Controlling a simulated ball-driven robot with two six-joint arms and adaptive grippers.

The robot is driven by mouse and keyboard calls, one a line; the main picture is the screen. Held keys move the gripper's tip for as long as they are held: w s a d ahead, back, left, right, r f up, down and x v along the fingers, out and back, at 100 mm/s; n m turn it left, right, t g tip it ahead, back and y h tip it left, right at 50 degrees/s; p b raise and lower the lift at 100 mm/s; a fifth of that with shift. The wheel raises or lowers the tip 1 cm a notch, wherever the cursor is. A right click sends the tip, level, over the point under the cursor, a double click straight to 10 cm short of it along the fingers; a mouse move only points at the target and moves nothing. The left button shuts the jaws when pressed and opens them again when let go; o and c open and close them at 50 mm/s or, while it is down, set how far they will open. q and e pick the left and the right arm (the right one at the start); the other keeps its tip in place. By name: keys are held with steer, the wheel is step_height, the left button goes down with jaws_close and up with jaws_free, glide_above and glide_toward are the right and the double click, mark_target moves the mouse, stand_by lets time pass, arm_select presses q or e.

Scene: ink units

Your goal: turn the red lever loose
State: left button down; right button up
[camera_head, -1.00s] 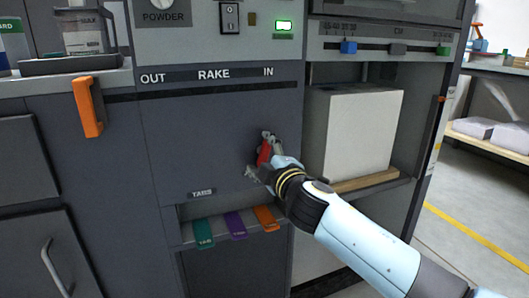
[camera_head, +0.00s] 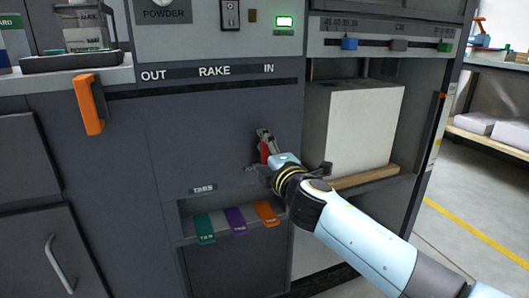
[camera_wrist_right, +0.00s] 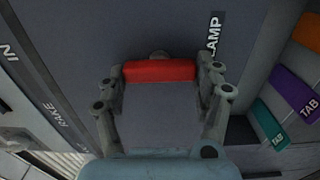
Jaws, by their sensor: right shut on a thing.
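The red lever (camera_head: 264,151) sits on the dark front panel of the cabinet, below the word RAKE and left of the open bay. My right gripper (camera_head: 266,146) is at the lever, with its arm coming in from the lower right. In the right wrist view the red lever (camera_wrist_right: 160,70) lies crosswise between the two fingers, and the gripper (camera_wrist_right: 160,78) is shut on it. A label ending in "LAMP" (camera_wrist_right: 214,35) is beside it. The lever's pivot is mostly hidden. My left gripper is not in view.
An orange handle (camera_head: 88,104) hangs at the left under the counter. Teal (camera_head: 204,228), purple (camera_head: 235,220) and orange (camera_head: 266,213) tabs sit in a recess below the lever. A white block (camera_head: 352,130) stands on a wooden board (camera_head: 365,178) in the right bay.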

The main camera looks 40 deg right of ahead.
steer(key=shift+f, duration=0.1)
steer(key=o, duration=1.2)
steer(key=v, duration=1.2)
steer(key=shift+s, duration=0.1)
